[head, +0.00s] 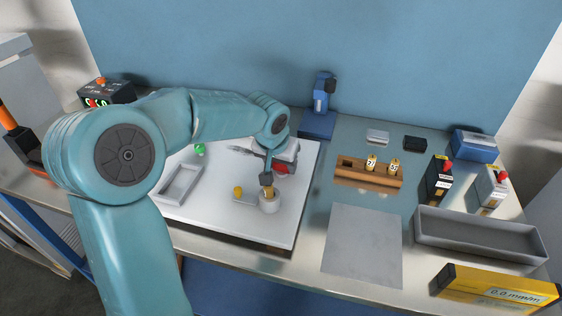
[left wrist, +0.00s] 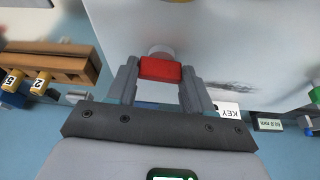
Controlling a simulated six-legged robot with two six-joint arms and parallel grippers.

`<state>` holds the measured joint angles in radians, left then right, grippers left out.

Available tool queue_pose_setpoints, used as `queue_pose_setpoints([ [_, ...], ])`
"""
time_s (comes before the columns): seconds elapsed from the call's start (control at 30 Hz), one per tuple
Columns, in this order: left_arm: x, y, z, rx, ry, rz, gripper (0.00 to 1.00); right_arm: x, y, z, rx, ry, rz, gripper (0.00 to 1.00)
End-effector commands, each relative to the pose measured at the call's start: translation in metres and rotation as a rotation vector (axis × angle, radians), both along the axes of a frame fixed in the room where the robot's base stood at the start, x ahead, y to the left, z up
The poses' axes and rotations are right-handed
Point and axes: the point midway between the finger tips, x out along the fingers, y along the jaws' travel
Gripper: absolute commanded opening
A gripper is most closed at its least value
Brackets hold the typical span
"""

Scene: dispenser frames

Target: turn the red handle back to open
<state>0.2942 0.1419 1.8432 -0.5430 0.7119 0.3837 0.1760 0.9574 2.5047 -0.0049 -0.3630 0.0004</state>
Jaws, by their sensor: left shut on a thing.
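The red handle (left wrist: 160,69) shows in the left wrist view as a short red bar lying crosswise between my fingers. A pale round part shows just beyond it. In the head view a bit of the handle (head: 283,169) shows red below my left wrist, over the white board (head: 220,213). My left gripper (left wrist: 160,75) is shut on the handle, with one grey finger against each end. In the head view my left gripper (head: 281,166) is partly hidden by its own wrist. The handle's mount is mostly hidden. My right gripper is not in view.
A round pale cup (head: 270,202) with a dark-topped piece stands close in front of the handle. A yellow knob (head: 238,190) is left of it. A blue stand (head: 318,122) rises behind. A wooden rack (head: 348,175) and grey tray (head: 480,237) are to the right.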

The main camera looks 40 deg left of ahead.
Motion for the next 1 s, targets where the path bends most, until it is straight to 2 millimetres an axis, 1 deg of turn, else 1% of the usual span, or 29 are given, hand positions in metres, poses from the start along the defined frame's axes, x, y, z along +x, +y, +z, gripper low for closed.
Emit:
queue_pose_setpoints([
  [0.17,0.0,0.001,0.002,-0.001,0.001,-0.095,0.21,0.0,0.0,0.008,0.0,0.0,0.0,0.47],
  [0.4,0.0,0.003,0.002,-0.003,0.001,-0.301,0.21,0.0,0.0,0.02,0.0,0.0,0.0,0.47],
  [0.5,0.0,0.003,0.001,-0.002,-0.001,-0.395,0.21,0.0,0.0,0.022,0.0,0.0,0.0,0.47],
  [0.63,0.0,0.004,0.0,-0.002,-0.002,-0.517,0.21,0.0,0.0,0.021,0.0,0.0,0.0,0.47],
  [1.0,0.002,0.006,-0.002,0.0,-0.003,-0.871,0.21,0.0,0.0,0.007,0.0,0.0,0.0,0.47],
])
